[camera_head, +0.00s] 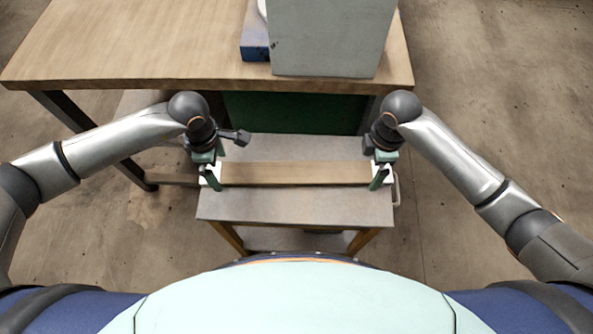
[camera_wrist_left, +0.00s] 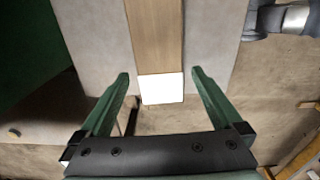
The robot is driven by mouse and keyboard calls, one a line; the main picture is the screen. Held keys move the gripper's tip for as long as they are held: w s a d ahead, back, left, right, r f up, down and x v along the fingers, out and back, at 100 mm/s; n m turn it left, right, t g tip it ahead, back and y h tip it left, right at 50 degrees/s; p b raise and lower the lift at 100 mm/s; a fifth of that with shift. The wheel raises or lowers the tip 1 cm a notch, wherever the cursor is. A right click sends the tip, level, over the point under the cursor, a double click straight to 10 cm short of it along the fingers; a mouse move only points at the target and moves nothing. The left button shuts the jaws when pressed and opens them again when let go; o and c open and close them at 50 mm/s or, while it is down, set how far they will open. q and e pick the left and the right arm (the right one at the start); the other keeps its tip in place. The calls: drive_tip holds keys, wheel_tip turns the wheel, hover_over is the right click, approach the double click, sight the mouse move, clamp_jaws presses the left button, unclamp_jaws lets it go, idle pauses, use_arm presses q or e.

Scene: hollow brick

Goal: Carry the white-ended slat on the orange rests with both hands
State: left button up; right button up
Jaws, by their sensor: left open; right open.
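A long wooden slat (camera_head: 295,173) with white ends lies crosswise above a grey-topped cart. Its left white end (camera_wrist_left: 162,88) shows in the left wrist view, lined up between the two green fingers. My left gripper (camera_head: 215,170) is open at the slat's left end, with one finger on each side of it. My right gripper (camera_head: 380,173) is open at the slat's right end; its far finger is mostly hidden. I cannot tell whether any finger touches the slat. The orange rests do not show in either view.
The small cart (camera_head: 295,207) has a handle on its right side. Behind it stands a wooden workbench (camera_head: 150,50) carrying a large grey block (camera_head: 325,35) and a blue item (camera_head: 254,42). A dark green panel (camera_head: 295,113) is under the bench. Open floor lies on both sides.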

use_arm(q)
drive_tip(key=shift+f, duration=0.85)
use_arm(e)
drive_tip(key=shift+f, duration=0.8)
use_arm(q)
clamp_jaws()
use_arm(e)
clamp_jaws()
use_arm(q)
drive_tip(key=shift+r, duration=0.1)
